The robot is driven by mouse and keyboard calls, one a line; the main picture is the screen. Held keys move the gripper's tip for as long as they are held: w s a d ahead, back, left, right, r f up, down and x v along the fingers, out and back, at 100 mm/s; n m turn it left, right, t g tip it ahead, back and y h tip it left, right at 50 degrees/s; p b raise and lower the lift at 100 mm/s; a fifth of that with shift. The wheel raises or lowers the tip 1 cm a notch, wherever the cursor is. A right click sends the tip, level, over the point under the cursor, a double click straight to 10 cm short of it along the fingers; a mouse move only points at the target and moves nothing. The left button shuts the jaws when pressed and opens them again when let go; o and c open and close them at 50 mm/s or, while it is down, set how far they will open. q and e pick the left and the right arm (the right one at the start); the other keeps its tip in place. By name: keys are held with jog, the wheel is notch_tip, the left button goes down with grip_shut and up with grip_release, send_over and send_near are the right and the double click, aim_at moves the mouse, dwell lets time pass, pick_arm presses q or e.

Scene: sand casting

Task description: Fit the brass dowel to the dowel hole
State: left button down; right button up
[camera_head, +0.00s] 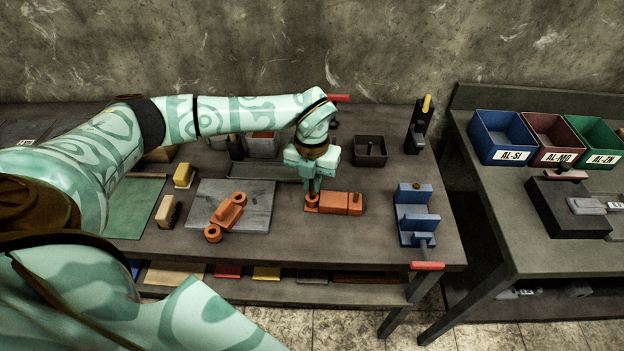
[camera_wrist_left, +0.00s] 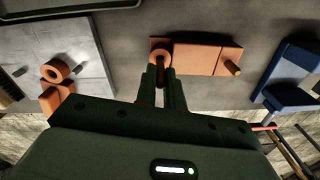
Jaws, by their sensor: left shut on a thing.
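An orange pattern block (camera_head: 338,203) lies on the workbench, with a ring-shaped boss at its left end; it also shows in the wrist view (camera_wrist_left: 200,57). My left gripper (camera_head: 313,188) points down at that ring. In the wrist view its fingers (camera_wrist_left: 161,82) are shut on a slim, dark brassy dowel (camera_wrist_left: 160,66), whose end is at the ring. I cannot tell whether the dowel is inside a hole or just over it. Another brass dowel (camera_wrist_left: 233,68) stands up at the block's right end. My right gripper is not in view.
A second orange piece (camera_head: 228,214) with ring ends lies on a grey plate (camera_head: 258,193) to the left. A blue vise (camera_head: 414,213) stands to the right. A dark square box (camera_head: 370,151) and a black stand (camera_head: 416,136) are behind. Bare bench lies in front of the block.

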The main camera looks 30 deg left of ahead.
aim_at(312, 195)
pick_arm(q)
jog(key=shift+p, duration=0.3)
dwell(0.6)
jog(key=shift+f+b, duration=0.4)
jog(key=shift+f, duration=1.15)
jog(key=c, duration=1.4)
grip_release()
jog(key=shift+c, duration=0.2)
